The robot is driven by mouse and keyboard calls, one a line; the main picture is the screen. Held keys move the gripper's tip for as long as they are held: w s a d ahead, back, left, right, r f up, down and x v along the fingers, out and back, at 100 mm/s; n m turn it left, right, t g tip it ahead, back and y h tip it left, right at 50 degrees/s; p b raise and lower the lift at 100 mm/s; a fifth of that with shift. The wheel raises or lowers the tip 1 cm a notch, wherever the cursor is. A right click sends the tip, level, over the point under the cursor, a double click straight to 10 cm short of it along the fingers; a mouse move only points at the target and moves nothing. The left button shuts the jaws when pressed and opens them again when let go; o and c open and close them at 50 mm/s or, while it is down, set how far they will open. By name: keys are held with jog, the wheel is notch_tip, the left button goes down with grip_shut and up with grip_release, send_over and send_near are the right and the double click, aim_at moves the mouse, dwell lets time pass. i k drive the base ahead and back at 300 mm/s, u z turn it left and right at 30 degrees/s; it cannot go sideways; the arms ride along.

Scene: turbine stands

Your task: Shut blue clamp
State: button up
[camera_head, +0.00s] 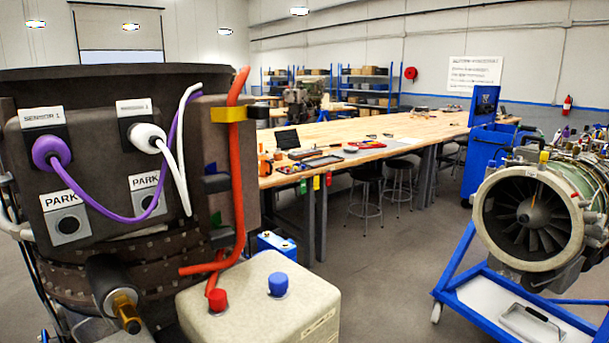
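A red hose (236,160) runs down the right side of a dark engine casing (90,215). A yellow clamp (229,114) with a dark end sits around or against its upper part. Below it, a dark, possibly navy clamp-like block (216,183) sits beside the hose; I cannot tell whether this is the blue clamp or whether it is open. No plainly blue clamp shows. The hose's lower end reaches a red fitting (217,299) on a beige box (258,310), which also bears a blue cap (278,284). My gripper is not in view.
A purple cable (150,205) and a white cable (181,150) hang on the casing's front panel. A long wooden workbench (380,140) with stools stands behind. A turbine (535,215) on a blue stand is at right. The floor between is clear.

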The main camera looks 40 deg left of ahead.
aim_at(214, 181)
jog(key=z, duration=0.1)
jog(key=k, duration=2.4)
jog(key=u, duration=1.15)
jog(key=i, duration=1)
jog(key=u, duration=0.05)
